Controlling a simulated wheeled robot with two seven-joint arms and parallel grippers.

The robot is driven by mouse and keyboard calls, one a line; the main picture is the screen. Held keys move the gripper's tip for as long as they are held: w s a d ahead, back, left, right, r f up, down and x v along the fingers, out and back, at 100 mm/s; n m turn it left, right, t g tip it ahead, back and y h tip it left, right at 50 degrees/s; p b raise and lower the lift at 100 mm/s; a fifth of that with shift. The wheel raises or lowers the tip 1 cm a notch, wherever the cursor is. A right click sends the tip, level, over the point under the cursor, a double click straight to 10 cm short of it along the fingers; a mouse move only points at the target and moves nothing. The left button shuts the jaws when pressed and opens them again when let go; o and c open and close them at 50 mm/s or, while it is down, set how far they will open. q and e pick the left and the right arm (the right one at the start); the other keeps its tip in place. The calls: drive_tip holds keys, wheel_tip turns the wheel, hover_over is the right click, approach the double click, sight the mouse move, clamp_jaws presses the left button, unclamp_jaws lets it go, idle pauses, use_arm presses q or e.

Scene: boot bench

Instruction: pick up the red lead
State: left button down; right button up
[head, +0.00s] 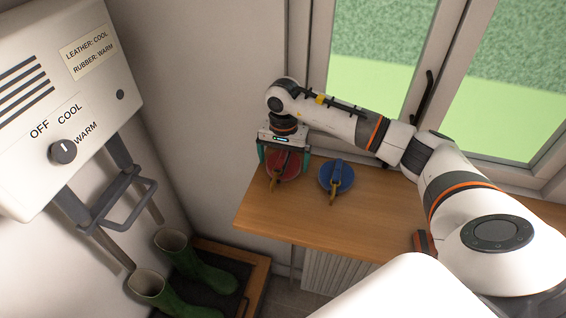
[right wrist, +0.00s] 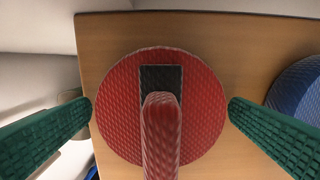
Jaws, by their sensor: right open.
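The red lead (head: 283,168) lies coiled in a round shape near the left end of the wooden shelf, partly hidden by my right gripper in the head view. In the right wrist view the red lead (right wrist: 118,100) is a round red coil with a dark patch and a raised red loop. My right gripper (head: 283,166) is over it, pointing down. Its green fingers (right wrist: 160,108) are open, one on each side of the coil, with nothing held. My left gripper is not in view.
A blue lead (head: 337,175) lies just right of the red one on the wooden shelf (head: 300,218). The window stands behind the shelf. A white dryer box (head: 70,95) hangs at the left, with green boots (head: 190,270) on a tray below.

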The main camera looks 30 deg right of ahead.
drive_tip(key=c, duration=1)
drive_tip(key=shift+r, duration=0.15)
